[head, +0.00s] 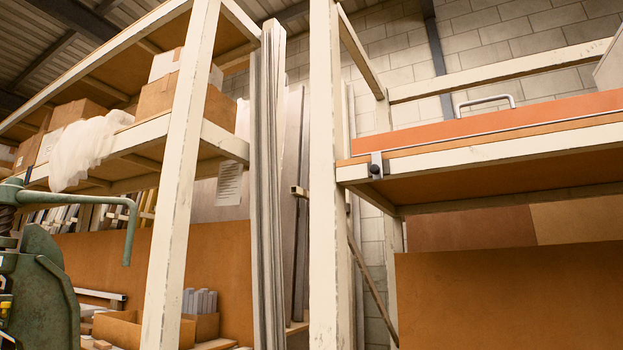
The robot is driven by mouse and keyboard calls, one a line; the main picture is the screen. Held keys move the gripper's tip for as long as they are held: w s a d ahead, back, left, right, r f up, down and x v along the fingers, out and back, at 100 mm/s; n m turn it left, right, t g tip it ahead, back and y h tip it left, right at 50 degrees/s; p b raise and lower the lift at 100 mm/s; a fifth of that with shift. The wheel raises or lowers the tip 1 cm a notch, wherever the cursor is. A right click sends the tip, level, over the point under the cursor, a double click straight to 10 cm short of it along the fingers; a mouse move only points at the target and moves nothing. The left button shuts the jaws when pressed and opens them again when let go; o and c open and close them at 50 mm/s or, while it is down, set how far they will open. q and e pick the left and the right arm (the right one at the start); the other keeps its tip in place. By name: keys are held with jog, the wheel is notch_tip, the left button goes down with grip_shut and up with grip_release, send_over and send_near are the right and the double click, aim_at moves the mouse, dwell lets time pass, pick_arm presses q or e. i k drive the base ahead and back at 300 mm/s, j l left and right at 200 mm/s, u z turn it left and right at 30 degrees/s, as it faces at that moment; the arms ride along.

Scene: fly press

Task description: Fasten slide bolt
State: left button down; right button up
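No slide bolt can be clearly made out in the head view. A small dark metal fitting with a round knob (376,165) sits on the front beam of the right rack; whether it is a bolt is not clear. A green fly press (42,290) stands at the lower left, with its bent handle bar (131,232) hanging down. It is cut off by the left picture edge. Neither of my grippers is in view.
A white post (324,180) rises in the middle, another (180,170) to its left. Shelves hold boxes (172,98) and white sheeting (92,140). An orange panel (490,122) with a metal handle (486,101) lies on the right rack. Long boards (268,180) stand between the racks.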

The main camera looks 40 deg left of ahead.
aim_at(376, 169)
jog(key=u, duration=0.85)
